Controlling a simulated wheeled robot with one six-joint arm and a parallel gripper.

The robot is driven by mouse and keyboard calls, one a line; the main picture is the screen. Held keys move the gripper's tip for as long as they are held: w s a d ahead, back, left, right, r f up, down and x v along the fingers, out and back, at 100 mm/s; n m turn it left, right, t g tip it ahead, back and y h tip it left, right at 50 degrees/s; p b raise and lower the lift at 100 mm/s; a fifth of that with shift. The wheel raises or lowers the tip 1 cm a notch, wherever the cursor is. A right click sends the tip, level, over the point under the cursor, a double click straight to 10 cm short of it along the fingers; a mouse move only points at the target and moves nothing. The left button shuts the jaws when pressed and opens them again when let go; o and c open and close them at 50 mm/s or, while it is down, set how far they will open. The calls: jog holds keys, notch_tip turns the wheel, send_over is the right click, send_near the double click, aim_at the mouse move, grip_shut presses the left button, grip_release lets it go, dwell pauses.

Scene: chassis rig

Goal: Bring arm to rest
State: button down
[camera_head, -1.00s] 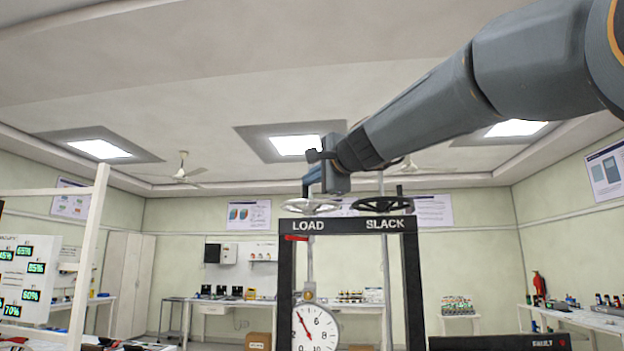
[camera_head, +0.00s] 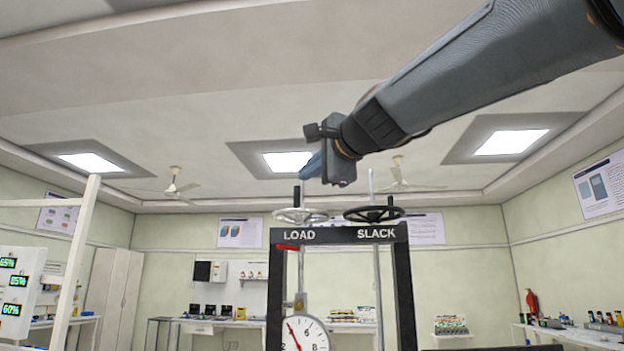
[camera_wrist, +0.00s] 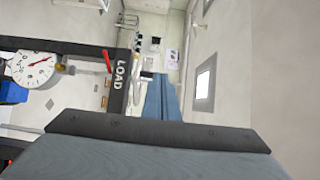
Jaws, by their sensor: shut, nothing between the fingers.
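My gripper (camera_head: 312,166) hangs at the end of my arm, above the LOAD handwheel and apart from it in the head view. Its fingers are shut with nothing between them. In the wrist view the blue fingers (camera_wrist: 162,98) lie together, pointing away past the LOAD end of the frame. The black rig frame (camera_head: 338,235) carries the labels LOAD and SLACK. A silvery handwheel (camera_head: 300,215) sits above LOAD and a black handwheel (camera_head: 374,213) above SLACK. A round dial gauge (camera_head: 297,336) hangs inside the frame, its lower part cut off; it also shows in the wrist view (camera_wrist: 30,68).
A pale post (camera_head: 77,260) and a panel with green readouts (camera_head: 18,290) stand at the left. Benches line the back wall and right side, with a red fire extinguisher (camera_head: 532,302) at the right. The space around my raised gripper looks open.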

jog(key=shift+s, duration=0.25)
jog(key=w+d+f+n+g+h, duration=0.2)
jog(key=d+f, duration=0.2)
jog(key=f, duration=0.9)
jog(key=w+d+f+n+g+h, duration=0.1)
jog(key=d+f+g+h, duration=0.15)
jog(key=f, duration=1.15)
jog(key=w+d+f+n+g+h, duration=0.15)
jog(key=d+f, duration=0.35)
jog(key=f, duration=0.8)
jog(key=s+d+f+n+g+h, duration=0.1)
jog(key=s+d+f+n+g, duration=0.1)
jog(key=s+d+f, duration=0.3)
jog(key=s+d+f+n+g+h, duration=0.1)
jog(key=s+d+f, duration=0.4)
jog(key=s+f, duration=0.6)
jog(key=s+d+f+n+g+h, duration=0.1)
jog(key=s+d+f+n+g, duration=0.3)
jog(key=f, duration=1.3)
jog(key=s+d, duration=0.1)
jog(key=s, duration=0.3)
jog(key=shift+s+g+h, duration=0.3)
jog(key=shift+g+h, duration=0.1)
